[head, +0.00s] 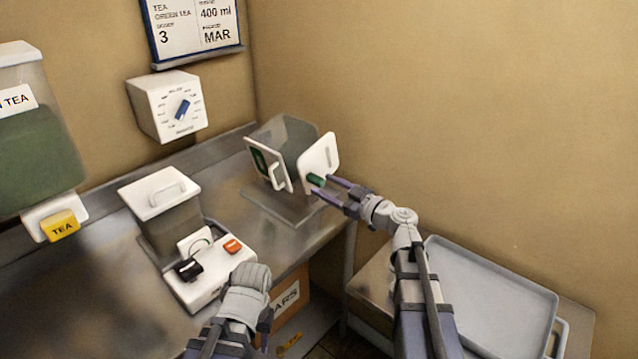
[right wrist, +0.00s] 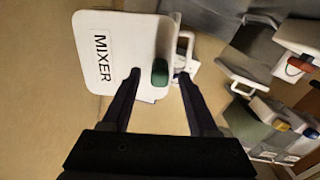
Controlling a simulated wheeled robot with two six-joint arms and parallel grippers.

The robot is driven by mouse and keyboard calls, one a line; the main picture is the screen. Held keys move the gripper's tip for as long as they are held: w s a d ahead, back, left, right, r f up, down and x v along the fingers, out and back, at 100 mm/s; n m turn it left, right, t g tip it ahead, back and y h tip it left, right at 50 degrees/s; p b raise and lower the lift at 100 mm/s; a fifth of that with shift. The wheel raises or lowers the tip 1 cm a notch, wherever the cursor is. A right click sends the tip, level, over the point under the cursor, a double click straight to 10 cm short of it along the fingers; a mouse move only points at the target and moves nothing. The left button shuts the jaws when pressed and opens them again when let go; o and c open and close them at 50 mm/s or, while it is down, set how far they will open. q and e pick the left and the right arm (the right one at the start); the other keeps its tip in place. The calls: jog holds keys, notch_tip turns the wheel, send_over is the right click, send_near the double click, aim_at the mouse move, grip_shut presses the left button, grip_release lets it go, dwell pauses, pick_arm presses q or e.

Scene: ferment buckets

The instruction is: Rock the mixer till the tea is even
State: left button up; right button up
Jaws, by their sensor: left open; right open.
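The mixer (head: 290,140) stands on the far right end of the steel counter, a grey see-through tub between two white end plates. Its near plate (head: 319,160) carries a green handle (head: 316,180); in the right wrist view this plate (right wrist: 125,50) reads MIXER. My right gripper (head: 331,190) is open at the green handle. The right wrist view shows the handle (right wrist: 160,72) between the fingertips, with gaps beside it. My left gripper (head: 266,322) is low at the counter's front, mostly hidden by its own wrist. The tea inside the mixer cannot be made out.
A lidded container on a white base with black and orange controls (head: 205,270) stands left of the mixer. A TEA dispenser (head: 40,150) is far left. A dial box (head: 168,105) and sign hang on the wall. A grey tray (head: 490,300) lies at right.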

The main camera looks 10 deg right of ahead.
jog(key=shift+v, duration=2.2)
jog(key=shift+a+r+p, duration=0.1)
jog(key=shift+r+p, duration=0.25)
jog(key=shift+x, duration=3.9)
jog(key=shift+f, duration=0.1)
grip_shut()
